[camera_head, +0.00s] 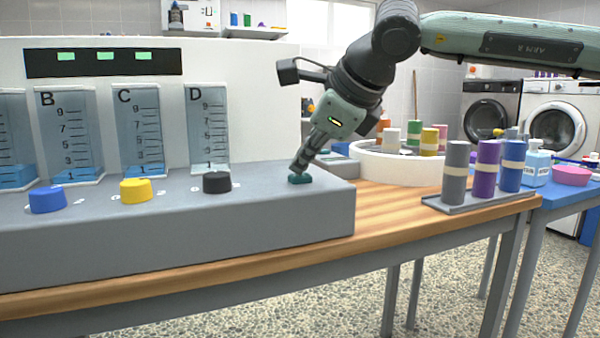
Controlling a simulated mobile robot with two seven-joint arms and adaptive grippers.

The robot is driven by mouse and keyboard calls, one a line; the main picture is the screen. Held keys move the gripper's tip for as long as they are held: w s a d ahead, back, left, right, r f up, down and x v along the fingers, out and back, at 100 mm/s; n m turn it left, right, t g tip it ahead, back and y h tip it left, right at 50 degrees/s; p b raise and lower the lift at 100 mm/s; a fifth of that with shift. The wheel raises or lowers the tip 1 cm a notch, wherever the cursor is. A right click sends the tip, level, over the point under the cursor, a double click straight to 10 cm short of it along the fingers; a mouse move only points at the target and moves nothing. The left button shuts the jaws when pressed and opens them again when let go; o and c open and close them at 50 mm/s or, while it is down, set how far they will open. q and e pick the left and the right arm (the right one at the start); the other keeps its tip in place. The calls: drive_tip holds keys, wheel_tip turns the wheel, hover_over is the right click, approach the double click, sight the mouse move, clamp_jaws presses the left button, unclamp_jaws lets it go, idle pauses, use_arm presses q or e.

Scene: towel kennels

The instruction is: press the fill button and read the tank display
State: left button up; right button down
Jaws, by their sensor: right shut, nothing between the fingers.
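My right gripper (298,168) is shut and empty, pointing down at the dark green button (300,179) on the right end of the grey console (180,255). Its tips overlap the button's top; I cannot tell whether the button is pressed down. The black display (103,63) on the white back panel shows three small green lit marks and no readable digits. Another tank (12,140) is cut off at the left edge. My left gripper is out of view.
Blue (48,199), yellow (136,190) and black (217,182) knobs line the console. Right of it are a round white carousel (385,168) with coloured containers and a grey tray (480,202) holding three cylinders. Bare wooden tabletop (385,205) lies between.

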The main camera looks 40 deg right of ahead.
sight(303, 176)
drive_tip(key=shift+r+p, duration=0.3)
drive_tip(key=shift+r, duration=0.4)
drive_tip(key=shift+r, duration=0.1)
drive_tip(key=shift+r+p, duration=1.8)
drive_tip(key=shift+r, duration=0.7)
drive_tip(key=shift+f, duration=0.1)
